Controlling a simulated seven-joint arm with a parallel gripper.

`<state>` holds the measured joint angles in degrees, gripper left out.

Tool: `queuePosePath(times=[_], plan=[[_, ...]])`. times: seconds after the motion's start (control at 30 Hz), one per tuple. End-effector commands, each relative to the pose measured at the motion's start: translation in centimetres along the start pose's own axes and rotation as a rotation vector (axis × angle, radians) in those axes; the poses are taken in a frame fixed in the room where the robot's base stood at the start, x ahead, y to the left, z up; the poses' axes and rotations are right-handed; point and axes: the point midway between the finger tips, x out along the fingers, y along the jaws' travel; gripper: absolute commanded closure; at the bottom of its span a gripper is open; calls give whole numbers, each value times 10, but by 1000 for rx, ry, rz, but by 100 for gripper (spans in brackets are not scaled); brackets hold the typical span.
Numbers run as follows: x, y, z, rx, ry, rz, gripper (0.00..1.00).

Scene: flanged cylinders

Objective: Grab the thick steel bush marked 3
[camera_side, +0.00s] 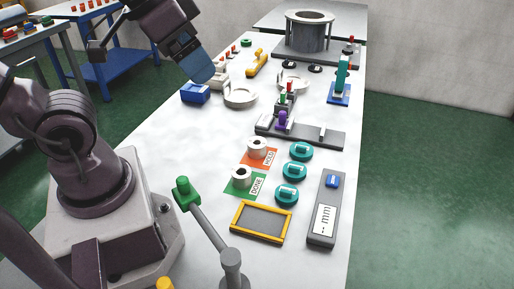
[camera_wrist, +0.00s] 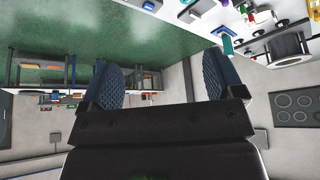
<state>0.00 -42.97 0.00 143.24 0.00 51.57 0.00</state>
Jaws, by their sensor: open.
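My gripper (camera_side: 197,66) is raised over the far left part of the table, well away from the parts on it. In the wrist view my gripper (camera_wrist: 160,82) has its two blue ribbed fingers wide apart with nothing between them. One pale steel bush (camera_side: 257,147) stands upright on the orange HOLD card (camera_side: 270,162). Another pale steel bush (camera_side: 241,177) stands upright on the green DONE card (camera_side: 236,191). No number can be read on either, so I cannot tell which is marked 3.
Several teal flanged parts (camera_side: 294,171) line up right of the cards. A yellow-framed tray (camera_side: 261,221) and a grey gauge (camera_side: 326,210) lie in front. A dark fixture (camera_side: 325,137) with coloured pegs is behind the cards. A green-tipped post (camera_side: 187,192) stands left of the DONE card.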

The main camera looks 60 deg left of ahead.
Motion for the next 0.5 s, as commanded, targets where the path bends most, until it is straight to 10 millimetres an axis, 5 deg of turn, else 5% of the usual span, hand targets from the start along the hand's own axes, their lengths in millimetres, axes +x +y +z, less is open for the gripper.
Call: queuePosePath(times=[0.27,0.5], plan=[[27,7,4,27,-137,33,13],[95,3,-3,-80,-381,16,13]])
